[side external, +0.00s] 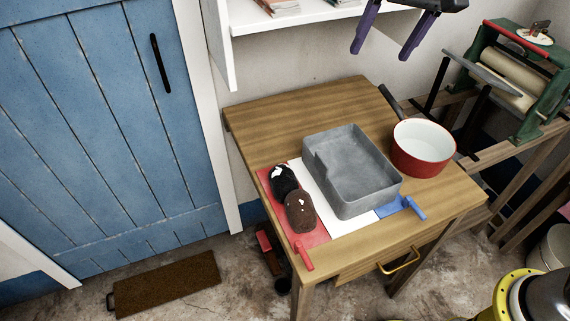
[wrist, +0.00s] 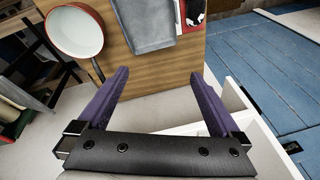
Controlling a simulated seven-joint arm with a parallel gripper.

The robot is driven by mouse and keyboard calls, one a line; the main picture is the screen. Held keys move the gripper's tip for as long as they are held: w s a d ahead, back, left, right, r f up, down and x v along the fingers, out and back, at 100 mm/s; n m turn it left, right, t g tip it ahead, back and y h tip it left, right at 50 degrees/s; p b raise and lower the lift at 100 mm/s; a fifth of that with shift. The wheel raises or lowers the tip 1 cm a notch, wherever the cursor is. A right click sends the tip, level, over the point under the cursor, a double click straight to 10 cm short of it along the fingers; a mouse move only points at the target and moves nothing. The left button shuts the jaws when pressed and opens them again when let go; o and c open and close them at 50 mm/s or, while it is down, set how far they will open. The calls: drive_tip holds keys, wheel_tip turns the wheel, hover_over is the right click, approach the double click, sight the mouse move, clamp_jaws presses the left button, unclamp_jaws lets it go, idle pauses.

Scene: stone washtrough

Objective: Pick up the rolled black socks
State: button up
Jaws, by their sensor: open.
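The rolled black socks (side external: 283,181), a dark bundle with a white patch, lie on the red part of a mat at the table's left side, beside the grey trough. In the wrist view, a black-and-white bundle (wrist: 194,13), apparently these socks, shows at the top edge, partly cut off. A brown bundle (side external: 300,212) with a small pale mark lies close against the black socks on the near side. My gripper (side external: 381,54) is open and empty, high above the table's back edge and well away from the socks. Its purple fingers (wrist: 160,76) are spread in the wrist view.
The grey stone trough (side external: 322,199) stands right of the socks on the red, white and blue mat (side external: 313,238). A white shelf (side external: 290,20) is on the wall behind. The table's back left (side external: 290,115) is clear.

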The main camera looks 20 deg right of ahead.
drive_tip(key=w+a+f+g, duration=0.1)
drive_tip(key=w+a+f, duration=0.4)
drive_tip(key=a+f, duration=0.1)
drive_tip(key=n+g+h, duration=0.1)
drive_tip(key=n+g, duration=0.1)
approach(284, 174)
wheel_tip(284, 174, down, 6)
drive_tip(key=shift+w+f, duration=0.1)
drive_tip(key=shift+f, duration=2.75)
drive_tip(key=shift+c, duration=0.3)
drive_tip(key=shift+r, duration=0.1)
drive_tip(key=c, duration=1.3)
